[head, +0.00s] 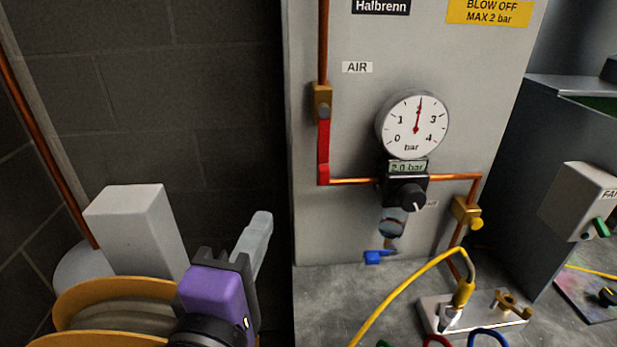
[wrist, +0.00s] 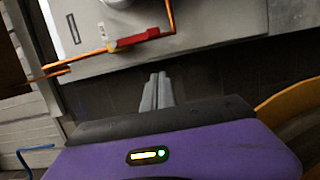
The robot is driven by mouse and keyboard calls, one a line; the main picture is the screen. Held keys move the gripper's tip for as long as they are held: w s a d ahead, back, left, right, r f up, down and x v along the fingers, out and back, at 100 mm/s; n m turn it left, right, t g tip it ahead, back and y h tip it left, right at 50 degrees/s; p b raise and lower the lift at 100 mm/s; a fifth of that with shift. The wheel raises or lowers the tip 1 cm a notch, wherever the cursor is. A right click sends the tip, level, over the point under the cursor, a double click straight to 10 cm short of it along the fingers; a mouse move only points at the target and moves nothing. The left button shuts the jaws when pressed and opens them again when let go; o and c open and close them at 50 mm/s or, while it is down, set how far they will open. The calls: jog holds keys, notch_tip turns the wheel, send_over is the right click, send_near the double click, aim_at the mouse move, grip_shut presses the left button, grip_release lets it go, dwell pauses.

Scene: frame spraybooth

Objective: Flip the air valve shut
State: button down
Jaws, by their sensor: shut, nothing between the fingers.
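The air valve has a brass body (head: 321,104) on the vertical copper pipe, below the AIR label (head: 357,67). Its red lever (head: 323,150) points straight down, in line with the pipe. The red lever also shows in the wrist view (wrist: 138,38), ahead of my fingers. My gripper (head: 262,222) is at the lower left in the head view, left of and below the lever, apart from it. Its two grey fingers are together and empty, also in the wrist view (wrist: 157,82).
A pressure gauge (head: 413,125) reads about 2 bar, above a regulator (head: 405,190) showing 2.0 bar. A yellow hose (head: 405,293) runs from a fitting at the lower right. Dark block wall (head: 200,150) lies left of the panel.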

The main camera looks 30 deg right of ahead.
aim_at(324, 146)
jog(key=w+d+p, duration=0.2)
jog(key=w+d, duration=0.4)
jog(key=d, duration=0.3)
jog(key=shift+w+d, duration=0.25)
jog(key=shift+d, duration=0.1)
jog(key=shift+d+p, duration=0.1)
jog(key=shift+p, duration=0.3)
